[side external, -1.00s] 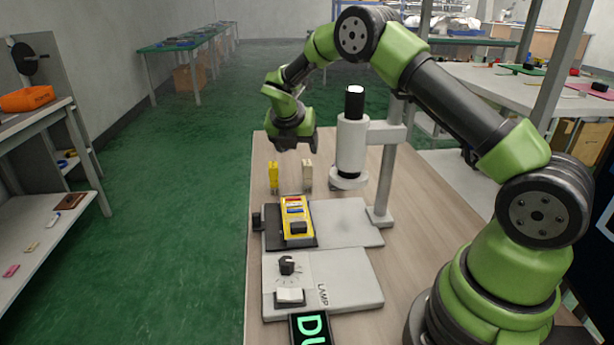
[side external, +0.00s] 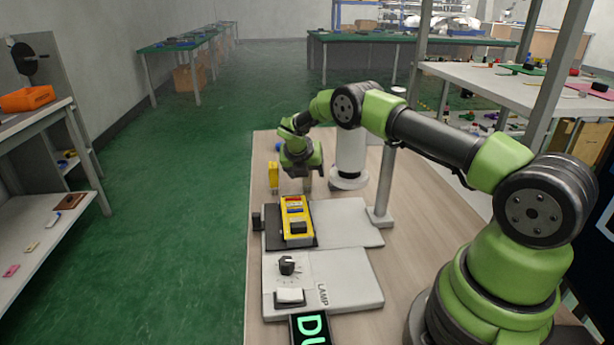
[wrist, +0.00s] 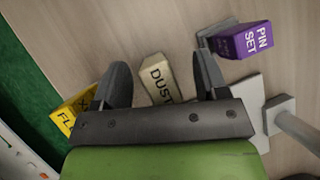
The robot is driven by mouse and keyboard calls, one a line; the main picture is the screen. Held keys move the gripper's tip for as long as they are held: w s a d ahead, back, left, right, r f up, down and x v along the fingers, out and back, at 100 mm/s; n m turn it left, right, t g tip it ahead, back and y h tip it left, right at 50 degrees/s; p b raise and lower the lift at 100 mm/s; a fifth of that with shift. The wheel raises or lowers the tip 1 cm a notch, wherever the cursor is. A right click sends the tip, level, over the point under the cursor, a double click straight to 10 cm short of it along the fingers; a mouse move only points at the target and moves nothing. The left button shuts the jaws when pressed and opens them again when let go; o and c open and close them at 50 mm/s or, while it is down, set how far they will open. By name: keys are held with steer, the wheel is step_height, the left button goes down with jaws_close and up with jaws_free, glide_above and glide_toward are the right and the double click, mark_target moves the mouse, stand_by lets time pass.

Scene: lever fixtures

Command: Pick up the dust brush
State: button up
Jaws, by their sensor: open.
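The dust brush (wrist: 156,86) is a beige block with "DUST" on its face. In the wrist view it stands between the two fingers of my gripper (wrist: 160,70), with a gap on either side. My gripper is open and empty. In the side view my gripper (side external: 302,174) is low over the far part of the bench, and only a small beige bit of the brush shows beneath it. The brush's lower part is hidden behind the gripper body in the wrist view.
A yellow block (side external: 272,176) stands just left of the gripper. A purple block marked "PIN SET" (wrist: 252,40) is to the right in the wrist view. A white column (side external: 349,160) stands close on the right. A yellow device (side external: 296,214) sits nearer on a grey plate.

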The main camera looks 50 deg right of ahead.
steer(key=c, duration=1.2)
steer(key=shift+c, duration=0.2)
